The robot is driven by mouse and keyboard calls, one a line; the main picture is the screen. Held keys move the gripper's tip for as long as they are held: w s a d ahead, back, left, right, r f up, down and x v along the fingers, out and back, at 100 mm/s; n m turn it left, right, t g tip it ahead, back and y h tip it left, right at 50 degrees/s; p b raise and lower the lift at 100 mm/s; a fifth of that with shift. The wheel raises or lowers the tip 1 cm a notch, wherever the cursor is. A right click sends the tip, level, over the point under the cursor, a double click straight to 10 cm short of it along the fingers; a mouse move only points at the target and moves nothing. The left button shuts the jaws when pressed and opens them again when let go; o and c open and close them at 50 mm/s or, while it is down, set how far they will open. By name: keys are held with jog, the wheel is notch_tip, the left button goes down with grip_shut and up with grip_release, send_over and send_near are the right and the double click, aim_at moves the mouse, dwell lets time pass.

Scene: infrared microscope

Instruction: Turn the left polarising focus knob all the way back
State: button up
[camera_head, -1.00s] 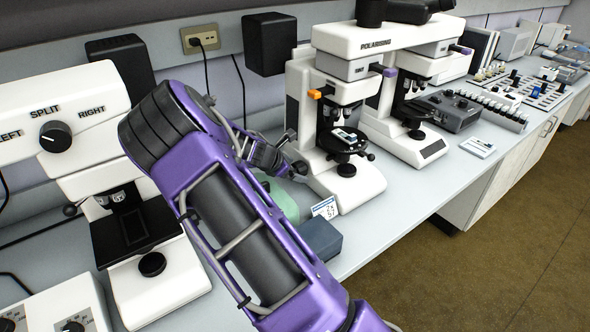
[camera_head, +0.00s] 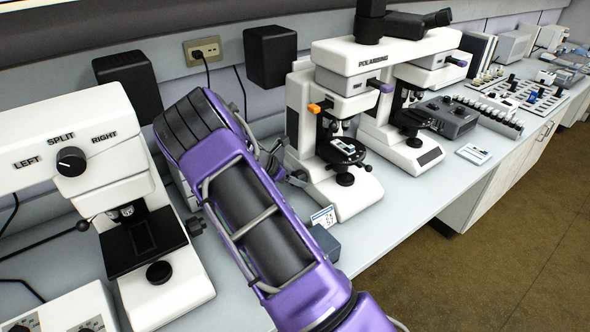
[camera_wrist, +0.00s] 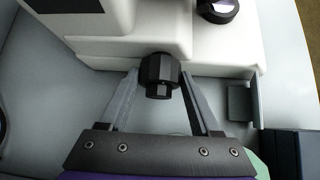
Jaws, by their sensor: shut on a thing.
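The polarising microscope (camera_head: 345,205) is white, with two stands under a bridge marked "POLARISING". In the wrist view, a black ribbed focus knob (camera_wrist: 158,70) sticks out of the white side of the microscope (camera_wrist: 110,45). My gripper (camera_wrist: 160,84) has one grey finger on each side of this knob and is shut on it. In the head view the arm comes in from the lower front and ends at the left side of the left stand. The fingers are mostly hidden there. No mark on the knob shows how far it is turned.
A split-view microscope (camera_head: 165,275) stands left of the arm. A small card (camera_head: 323,217) and a dark blue-grey box (camera_head: 326,240) lie near the bench's front, right of the arm. In the wrist view, a dark box (camera_wrist: 285,150) and a grey plate (camera_wrist: 240,102) are close right of the fingers.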

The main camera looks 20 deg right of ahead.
jog(key=shift+w+n+g+p, duration=0.15)
jog(key=shift+n+g+p, duration=0.25)
jog(key=shift+g+p, duration=0.45)
jog(key=o, duration=1.4)
jog(key=shift+c, duration=0.2)
jog(key=v, duration=1.7)
jog(key=shift+a, duration=0.4)
